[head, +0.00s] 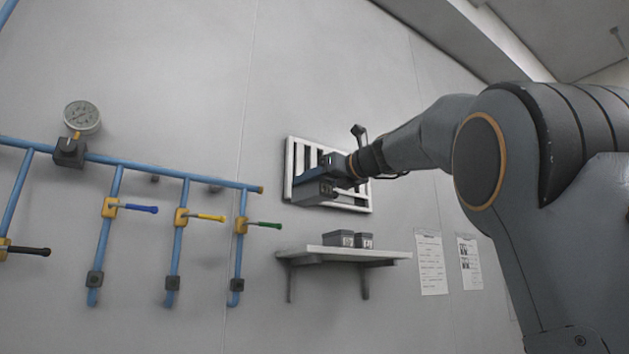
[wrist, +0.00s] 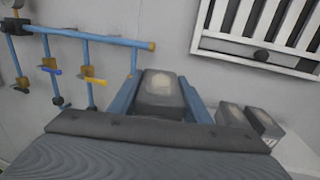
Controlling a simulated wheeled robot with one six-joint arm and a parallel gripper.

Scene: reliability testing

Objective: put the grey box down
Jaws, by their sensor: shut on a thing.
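My gripper (head: 330,172) is in front of the white wall vent, above the shelf, in the head view. Its two blue fingers are shut on a grey box (head: 314,193). In the wrist view the held grey box (wrist: 160,96) sits between the fingers, with a pale patch on its top. The held box is in the air, apart from the shelf (head: 322,253). Two other grey boxes, a larger one (head: 338,239) and a smaller one (head: 365,241), stand side by side on the shelf. The wrist view shows the shelf (wrist: 296,153) at the lower right.
The slatted white vent (head: 290,172) is on the wall behind my gripper. Blue pipes (head: 178,245) with coloured valve handles and a gauge (head: 82,116) are to the left. Papers (head: 431,262) hang right of the shelf. The shelf's left part looks bare.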

